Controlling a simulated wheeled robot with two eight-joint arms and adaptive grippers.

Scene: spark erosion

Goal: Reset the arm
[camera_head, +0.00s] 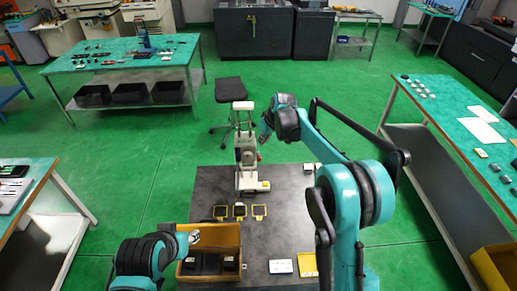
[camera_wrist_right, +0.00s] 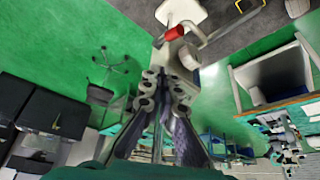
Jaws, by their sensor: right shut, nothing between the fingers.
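My right arm reaches in from the right, over the dark table (camera_head: 285,215). Its gripper (camera_head: 264,136) is beside the upper part of a white upright instrument (camera_head: 246,150), partly hidden by the wrist. In the right wrist view the fingers (camera_wrist_right: 165,88) are together and hold nothing. The instrument, with a red part (camera_wrist_right: 175,33), shows just beyond them; I cannot tell whether they touch. My left gripper (camera_head: 191,238) is low at the left, by the rim of a tan box (camera_head: 230,235); its fingers are too small to read.
The tan box holds dark blocks. Several yellow-framed pieces (camera_head: 240,211) and a white block (camera_head: 281,266) lie on the dark table. Green-topped side tables stand left (camera_head: 130,52) and right (camera_head: 450,110). A black stool (camera_head: 230,90) stands behind. Green floor between is clear.

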